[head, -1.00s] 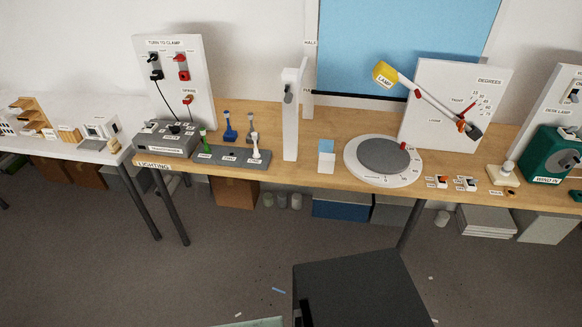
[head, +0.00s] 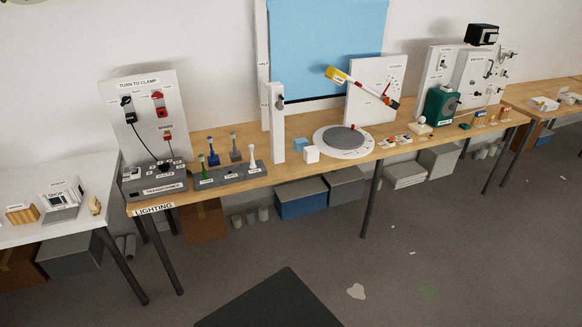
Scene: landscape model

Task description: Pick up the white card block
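The white card block (head: 311,155) is a small white cube on the wooden bench, near its front edge. It sits just left of the round white turntable (head: 344,141), with a narrow gap that I cannot judge exactly. A light blue block (head: 300,144) stands close behind it and to the left; I cannot tell whether they touch. My gripper is not in view.
A tall white post (head: 277,125) stands left of the blocks. A grey tray with colored pegs (head: 230,176) is farther left. A yellow lamp on an arm (head: 340,75) hangs above the turntable. The floor in front of the bench is clear except for scraps.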

